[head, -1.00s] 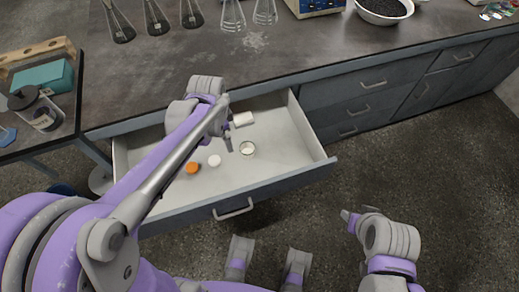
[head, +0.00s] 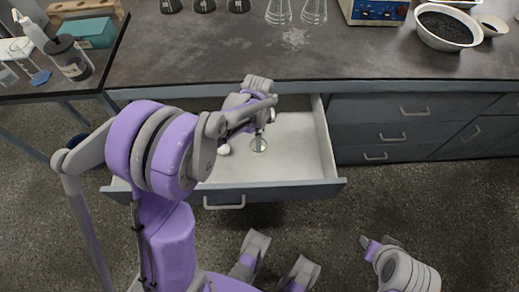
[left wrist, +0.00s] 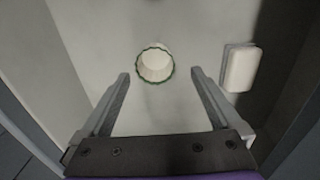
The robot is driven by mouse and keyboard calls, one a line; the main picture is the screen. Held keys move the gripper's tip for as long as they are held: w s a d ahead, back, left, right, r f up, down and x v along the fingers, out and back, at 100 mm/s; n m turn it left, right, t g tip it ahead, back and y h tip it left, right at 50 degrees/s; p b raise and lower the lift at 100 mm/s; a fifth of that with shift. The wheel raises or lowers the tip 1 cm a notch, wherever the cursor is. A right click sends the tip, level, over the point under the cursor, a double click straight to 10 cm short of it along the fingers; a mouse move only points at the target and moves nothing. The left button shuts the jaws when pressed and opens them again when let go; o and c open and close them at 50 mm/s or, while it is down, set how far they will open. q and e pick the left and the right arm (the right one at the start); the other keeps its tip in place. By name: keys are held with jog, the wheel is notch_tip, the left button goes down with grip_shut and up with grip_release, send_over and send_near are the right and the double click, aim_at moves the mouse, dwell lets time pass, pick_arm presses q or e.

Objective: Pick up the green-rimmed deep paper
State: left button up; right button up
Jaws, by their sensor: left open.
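The green-rimmed deep paper (left wrist: 155,66) is a small white fluted cup with a green edge, lying on the drawer floor. It shows in the upper middle of the left wrist view, and in the head view (head: 258,146) just below my left gripper. My left gripper (left wrist: 161,74) is open and empty above the drawer, its two fingers apart on either side of the cup's line, with the cup slightly beyond the tips. My right gripper (head: 368,244) is at the lower right of the head view, away from the drawer; its jaw opening is unclear.
The open drawer (head: 305,165) has walls around the cup. A white block (left wrist: 241,68) lies right of the cup in the wrist view. A white round item (head: 224,149) lies left of it in the head view. The bench (head: 200,60) overhangs the drawer's back.

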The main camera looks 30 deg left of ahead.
pick_arm(q)
jog(key=f, duration=0.2)
jog(key=f+b, duration=0.1)
jog(key=f, duration=0.3)
jog(key=shift+s+d, duration=0.25)
jog(key=shift+d, duration=0.05)
jog(key=shift+r, duration=0.1)
jog(key=c, duration=0.8)
